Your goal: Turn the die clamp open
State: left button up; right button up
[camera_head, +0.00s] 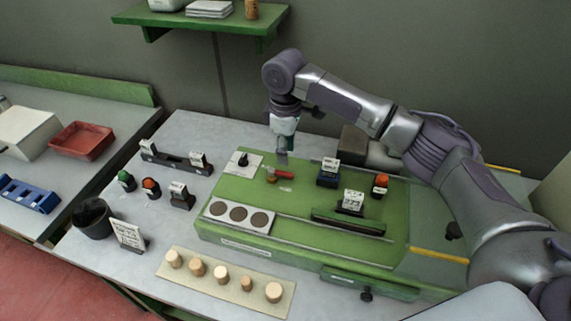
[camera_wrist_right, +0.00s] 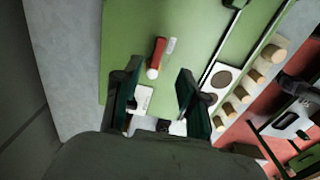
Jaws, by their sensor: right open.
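A small red lever (camera_head: 282,175) with a pale rounded end lies on the green machine top (camera_head: 310,190); it looks like the die clamp's handle. In the right wrist view the red lever (camera_wrist_right: 158,52) shows beyond and between the fingertips, clear of both. My right gripper (camera_head: 283,155) points down above the lever, near its left end. In the wrist view my right gripper (camera_wrist_right: 157,82) is open and empty, with its dark green fingers apart. My left gripper is not in view.
A black knob (camera_head: 243,161) on a white plate stands left of the lever. A dark blue block (camera_head: 328,177) and an orange button (camera_head: 381,182) stand to the right. A plate with three dark discs (camera_head: 237,214) and a board of corks (camera_head: 220,277) lie in front.

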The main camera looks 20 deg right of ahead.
aim_at(286, 173)
notch_tip(286, 173, down, 7)
jog(key=shift+w+r+p, duration=0.1)
jog(key=shift+r+p, duration=0.05)
jog(key=shift+p, duration=0.45)
jog(key=shift+f, duration=0.3)
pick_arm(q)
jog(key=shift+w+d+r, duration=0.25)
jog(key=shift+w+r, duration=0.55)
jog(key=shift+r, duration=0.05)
pick_arm(e)
grip_shut()
